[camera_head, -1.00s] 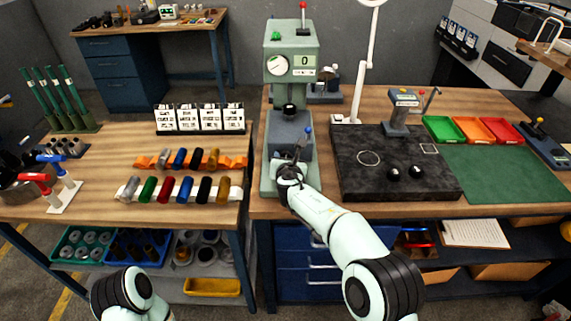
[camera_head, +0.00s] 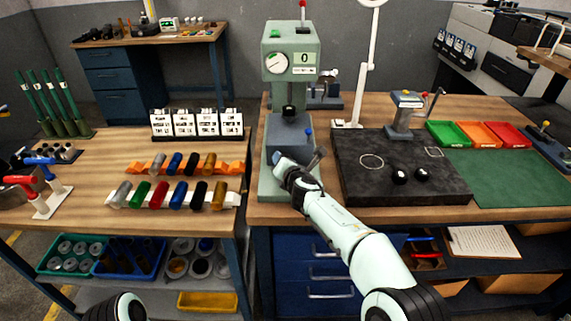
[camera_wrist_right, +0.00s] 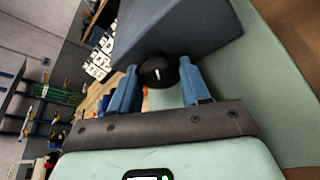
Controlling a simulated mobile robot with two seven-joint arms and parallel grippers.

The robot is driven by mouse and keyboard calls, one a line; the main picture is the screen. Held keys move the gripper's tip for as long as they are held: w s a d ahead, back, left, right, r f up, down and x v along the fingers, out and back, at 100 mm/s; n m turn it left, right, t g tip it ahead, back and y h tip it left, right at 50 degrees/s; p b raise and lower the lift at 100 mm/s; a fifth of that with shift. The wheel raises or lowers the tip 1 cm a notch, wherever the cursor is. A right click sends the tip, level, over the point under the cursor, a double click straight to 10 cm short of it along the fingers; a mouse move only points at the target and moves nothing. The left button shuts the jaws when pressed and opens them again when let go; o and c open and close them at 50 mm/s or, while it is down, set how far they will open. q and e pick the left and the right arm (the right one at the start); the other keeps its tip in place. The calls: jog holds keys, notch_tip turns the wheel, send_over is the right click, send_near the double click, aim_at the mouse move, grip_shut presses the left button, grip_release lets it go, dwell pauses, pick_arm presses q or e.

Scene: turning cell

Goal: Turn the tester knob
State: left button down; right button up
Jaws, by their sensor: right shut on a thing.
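The tester (camera_head: 290,65) is a tall green-grey machine with a round dial and a display reading 0. A blue-grey sloped block (camera_head: 288,132) sits low on it. The black round tester knob (camera_wrist_right: 158,72), with a white mark pointing roughly upright in the right wrist view, projects from this block. My right gripper (camera_wrist_right: 159,75) has its two blue fingers on either side of the knob and is shut on it. In the head view the right gripper (camera_head: 297,160) is at the front of the block and hides the knob. My left gripper is out of view.
Left of the tester, a wooden bench holds coloured cylinders on an orange rack (camera_head: 185,165) and a white rack (camera_head: 172,196). On the right lie a dark stone plate (camera_head: 400,158), coloured trays (camera_head: 490,133) and a green mat (camera_head: 505,175). A blue-topped lever (camera_head: 308,132) stands close to my right gripper.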

jog(key=shift+r, duration=0.1)
jog(key=o, duration=1)
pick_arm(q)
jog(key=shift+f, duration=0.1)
pick_arm(e)
jog(key=shift+s, duration=0.1)
jog(key=shift+s+d+b, duration=0.1)
jog(key=shift+s+b, duration=0.25)
jog(key=shift+b, duration=0.05)
jog(key=b+v, duration=0.2)
jog(key=v, duration=0.2)
jog(key=shift+s, duration=0.2)
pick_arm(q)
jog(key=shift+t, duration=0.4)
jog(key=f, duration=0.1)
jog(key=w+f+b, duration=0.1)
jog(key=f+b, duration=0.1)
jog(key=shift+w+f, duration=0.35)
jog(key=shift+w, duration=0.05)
pick_arm(e)
jog(key=v, duration=0.8)
jog(key=shift+d+r, duration=0.1)
jog(key=shift+r, duration=0.1)
